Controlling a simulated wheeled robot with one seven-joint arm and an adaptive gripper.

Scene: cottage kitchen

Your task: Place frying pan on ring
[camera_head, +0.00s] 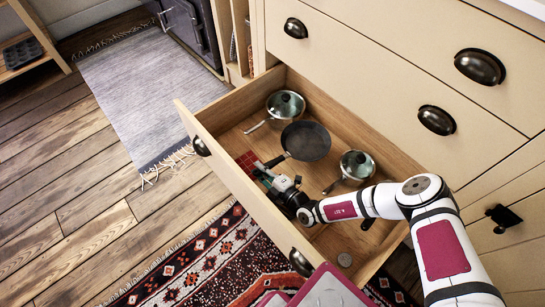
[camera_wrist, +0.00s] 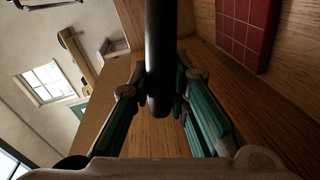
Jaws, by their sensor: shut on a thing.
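The dark frying pan (camera_head: 306,142) lies in the open drawer (camera_head: 232,178), between two lidded pots. Its handle points to the lower left, toward my gripper (camera_head: 266,172). My gripper is shut on the pan's handle. In the wrist view the black handle (camera_wrist: 160,50) stands between the green-sided fingers of my gripper (camera_wrist: 160,85); the pan's bowl is not seen there. I cannot make out a cooking ring in either view.
A lidded pot (camera_head: 286,104) stands behind the pan and another (camera_head: 357,164) to its right. A red tiled piece (camera_head: 247,160), also in the wrist view (camera_wrist: 245,30), lies by the drawer front. A small round grey item (camera_head: 345,259) is at the near end. A dark appliance (camera_head: 190,28) stands at the back.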

